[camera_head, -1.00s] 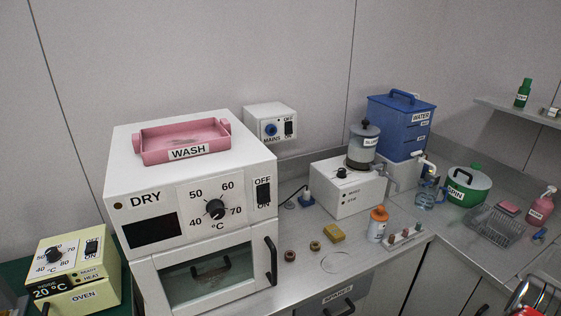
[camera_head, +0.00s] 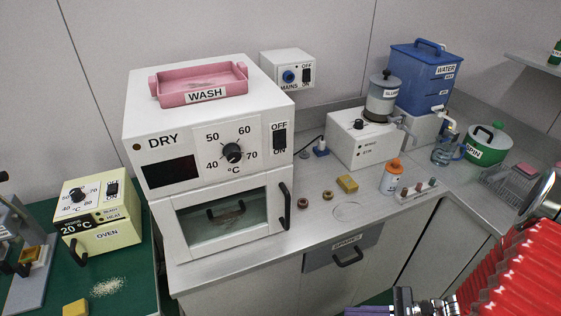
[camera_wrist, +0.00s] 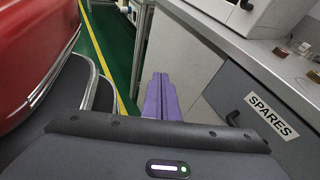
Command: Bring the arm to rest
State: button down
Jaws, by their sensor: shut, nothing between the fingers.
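My gripper (camera_wrist: 162,98) shows in the wrist view as two purple fingers lying side by side. They are shut, with nothing between them. In the head view my red ribbed arm cover (camera_head: 510,270) fills the lower right corner.
The white DRY cabinet (camera_head: 215,190) carries the pink WASH tray (camera_head: 203,99). A yellow OVEN (camera_head: 108,238) stands on a green bench at left. Green floor (camera_wrist: 112,40) shows beside the bench.

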notch_tip(320, 180, up, 16)
jog(key=s+d+n+g+h, duration=0.3)
jog(key=n+g+h, duration=0.1)
jog(key=n+h, duration=0.9)
jog(key=a+r+n+t, duration=0.3)
jog(key=r, duration=0.5)
jog(key=a+r+n+t, duration=0.3)
jog(key=a+r, duration=0.1)
jog(key=r, duration=0.4)
jog(key=shift+w+a+h, duration=0.2)
jog(key=shift+a+h, duration=0.05)
jog(key=shift+h, duration=0.05)
